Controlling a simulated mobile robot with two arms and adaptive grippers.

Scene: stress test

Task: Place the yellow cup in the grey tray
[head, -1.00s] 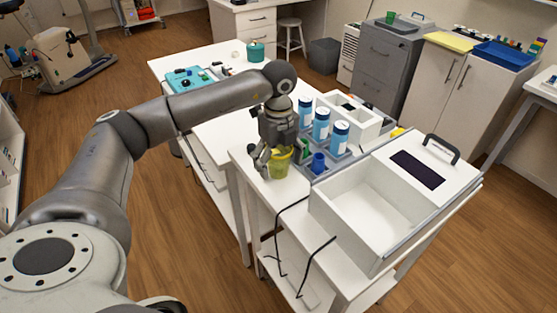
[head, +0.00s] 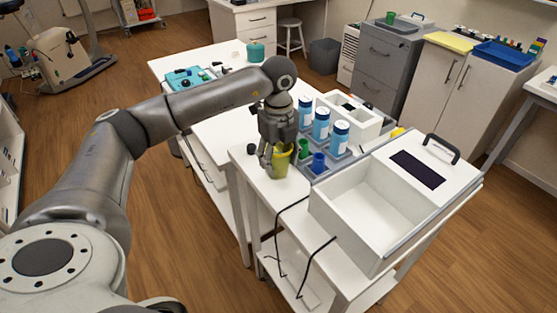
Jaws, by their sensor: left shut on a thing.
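The yellow cup (head: 281,164) stands upright near the left edge of the white table. My left gripper (head: 272,160) points down at the cup and is shut on it; the fingers cover its left side. The grey tray (head: 318,172) lies just to the right of the cup. It holds several blue-and-white canisters, a green cup (head: 303,147) and a blue cup (head: 318,162). The gripper and arm hide part of the tray's far left side. My right gripper does not show.
A large open white box (head: 372,208) with a handled lid part stands right of the tray. A smaller white box (head: 358,116) stands behind the canisters. Black cables (head: 280,235) hang off the front edge. Little bare table lies around the cup.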

